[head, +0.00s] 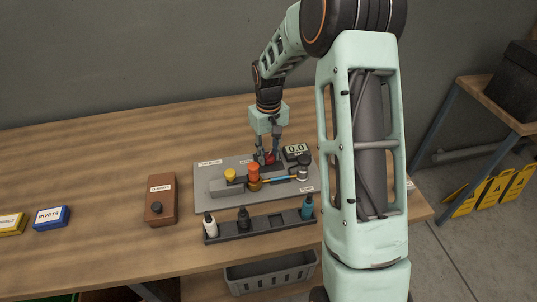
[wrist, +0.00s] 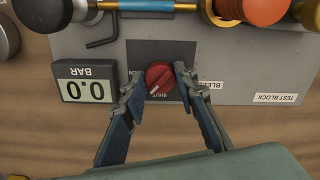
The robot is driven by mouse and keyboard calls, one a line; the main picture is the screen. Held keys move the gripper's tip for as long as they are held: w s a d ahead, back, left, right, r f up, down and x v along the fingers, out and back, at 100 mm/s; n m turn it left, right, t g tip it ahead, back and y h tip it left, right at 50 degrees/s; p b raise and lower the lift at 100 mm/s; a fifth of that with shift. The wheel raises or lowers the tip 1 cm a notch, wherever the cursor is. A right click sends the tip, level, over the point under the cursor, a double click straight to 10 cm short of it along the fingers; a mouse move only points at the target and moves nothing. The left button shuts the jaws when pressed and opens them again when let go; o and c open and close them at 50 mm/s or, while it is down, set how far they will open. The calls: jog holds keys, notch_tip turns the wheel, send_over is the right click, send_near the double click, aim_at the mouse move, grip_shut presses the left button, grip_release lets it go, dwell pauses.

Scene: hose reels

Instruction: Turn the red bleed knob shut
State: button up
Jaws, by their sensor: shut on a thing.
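The red bleed knob (wrist: 159,76) sits on a dark plate (wrist: 152,56) on the grey test panel. My gripper (wrist: 158,84) has one finger on each side of the knob and is shut on it. A white pointer line on the knob points to the lower left in the wrist view, close to the SHUT lettering. The gauge (wrist: 87,82) beside it reads 0.0 BAR. In the head view my gripper (head: 268,156) reaches down to the knob from above, and its fingers partly hide it. The gauge (head: 295,149) stands just right of it.
An orange knob (head: 254,172) and a yellow knob (head: 230,175) stand close in front of my gripper. A hex key (wrist: 104,30) lies near the gauge. A bottle rack (head: 260,227) is at the panel's front. A brown box (head: 160,200) stands left; the table beyond is mostly clear.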

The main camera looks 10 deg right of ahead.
aim_at(269, 155)
jog(key=n, duration=0.4)
jog(key=shift+w+n, duration=0.1)
jog(key=shift+n, duration=1.7)
jog(key=o, duration=1.1)
jog(key=shift+o, duration=0.2)
jog(key=shift+r, duration=0.15)
notch_tip(269, 155, up, 12)
